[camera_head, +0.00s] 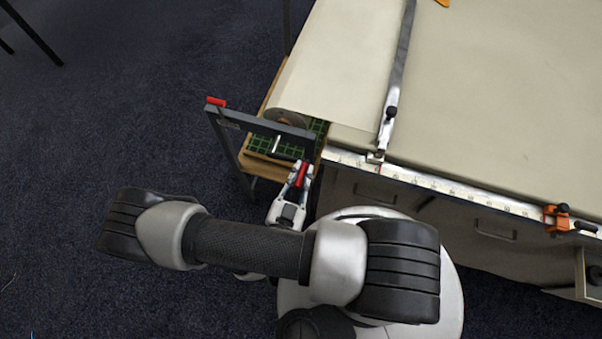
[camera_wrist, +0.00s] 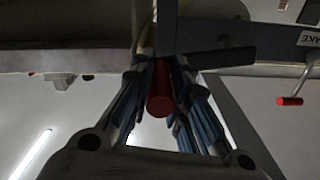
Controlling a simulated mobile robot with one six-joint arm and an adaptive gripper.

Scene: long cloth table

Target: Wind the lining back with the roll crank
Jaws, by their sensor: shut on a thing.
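The roll crank's red handle (camera_head: 302,174) is at the near end of the roll frame in the head view. My gripper (camera_head: 299,176) is shut on this handle, which also shows between the fingers in the wrist view (camera_wrist: 159,90). The crank's arm is mostly hidden by the gripper and frame. The pale lining (camera_head: 335,65) lies over the table's left end and curves down at the roll (camera_head: 283,116), whose near end shows beside the grey frame bar.
A second red handle (camera_head: 216,102) sits at the frame's left corner; in the wrist view a red-tipped lever (camera_wrist: 289,101) hangs near a partly hidden label. A metal bar (camera_head: 397,85) crosses the cloth. An orange clamp (camera_head: 557,217) is on the table's front edge. Floor is clear left.

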